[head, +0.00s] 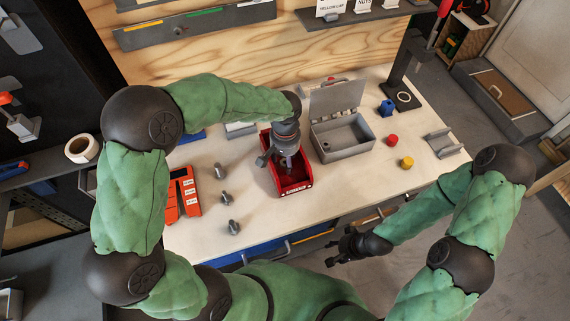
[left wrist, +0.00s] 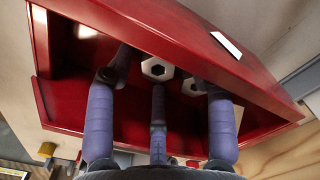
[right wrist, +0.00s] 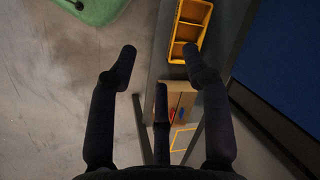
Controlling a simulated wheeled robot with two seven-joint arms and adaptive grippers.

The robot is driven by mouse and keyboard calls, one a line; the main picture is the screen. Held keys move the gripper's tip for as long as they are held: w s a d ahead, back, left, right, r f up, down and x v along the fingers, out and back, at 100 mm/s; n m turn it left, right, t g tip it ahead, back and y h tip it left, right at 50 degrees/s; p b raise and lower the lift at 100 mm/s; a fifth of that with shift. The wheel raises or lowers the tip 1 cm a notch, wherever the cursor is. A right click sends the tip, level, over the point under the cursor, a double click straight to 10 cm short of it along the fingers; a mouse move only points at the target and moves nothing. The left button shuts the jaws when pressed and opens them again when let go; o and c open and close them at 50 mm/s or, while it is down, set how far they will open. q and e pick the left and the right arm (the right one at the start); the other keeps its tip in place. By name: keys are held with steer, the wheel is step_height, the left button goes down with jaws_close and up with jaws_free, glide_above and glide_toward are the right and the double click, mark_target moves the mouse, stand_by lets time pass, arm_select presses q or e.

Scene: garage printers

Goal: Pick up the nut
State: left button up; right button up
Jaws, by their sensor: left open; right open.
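My left gripper (head: 287,163) points down into the red bin (head: 294,190) on the workbench and is open. In the left wrist view, a silvery hexagonal nut (left wrist: 157,69) lies in the bin (left wrist: 250,62), just beyond the middle finger. A second nut (left wrist: 193,87) is close to the right finger and partly covered by it. Another nut shows only in part near the bottom of that view. No nut is held between the fingers (left wrist: 158,95). My right gripper (head: 340,250) is open and empty in front of the bench; its fingers also show in the right wrist view (right wrist: 160,75).
Several grey bolts (head: 233,227) and an orange case (head: 182,192) are left of the bin. A grey box with a raised lid (head: 343,140) stands to its right, with a red cap (head: 391,140) and a yellow cap (head: 407,162) beyond. The bench front between is clear.

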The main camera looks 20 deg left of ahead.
arm_select(q)
jaws_close()
steer(key=shift+r, duration=0.15)
